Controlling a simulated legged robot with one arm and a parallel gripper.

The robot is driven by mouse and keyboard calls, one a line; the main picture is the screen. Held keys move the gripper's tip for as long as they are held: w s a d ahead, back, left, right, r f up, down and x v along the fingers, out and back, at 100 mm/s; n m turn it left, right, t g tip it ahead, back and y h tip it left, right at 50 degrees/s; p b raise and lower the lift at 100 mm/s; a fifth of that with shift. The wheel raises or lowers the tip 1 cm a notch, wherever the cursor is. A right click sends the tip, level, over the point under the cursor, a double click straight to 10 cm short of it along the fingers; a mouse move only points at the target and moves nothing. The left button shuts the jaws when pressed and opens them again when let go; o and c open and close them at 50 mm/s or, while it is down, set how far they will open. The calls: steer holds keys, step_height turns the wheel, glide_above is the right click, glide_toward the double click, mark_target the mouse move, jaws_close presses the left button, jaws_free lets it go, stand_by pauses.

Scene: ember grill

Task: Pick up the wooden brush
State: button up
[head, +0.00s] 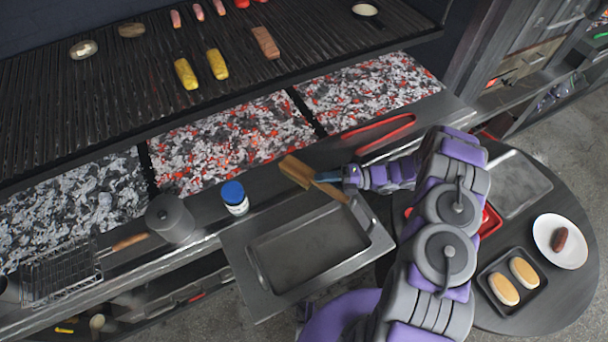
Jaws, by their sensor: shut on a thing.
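The wooden brush (297,173) is a light brown piece near the front ledge of the grill, above the metal tray. My gripper (328,177) is at its right end and is shut on it. The brush points to the upper left from the gripper, and a thin part of it extends to the lower right over the tray's corner. I cannot tell whether the brush touches the ledge. My purple and grey arm reaches in from the bottom right and hides part of the round table.
A metal tray (262,291) lies below the brush. A blue-lidded jar (235,198) and grey pot (169,219) stand to the left. Red tongs (379,131) lie to the right. Glowing coals (235,143) are behind. A round table (573,290) holds buns and a white plate (571,259).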

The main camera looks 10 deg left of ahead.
jaws_close()
steer(key=shift+r, duration=0.1)
step_height(320, 180, up, 9)
steer(key=p, duration=0.1)
steer(key=b, duration=0.1)
glide_above(307, 171)
steer(key=shift+w+d+f, duration=0.2)
steer(key=shift+d+f, duration=0.2)
steer(key=shift+f, duration=0.4)
steer(key=shift+w+a+f+b, duration=0.3)
steer(key=shift+a+f, duration=0.15)
steer(key=shift+a, duration=0.05)
steer(key=shift+f+b, duration=2.75)
steer(key=shift+f, duration=0.65)
steer(key=shift+f, duration=0.4)
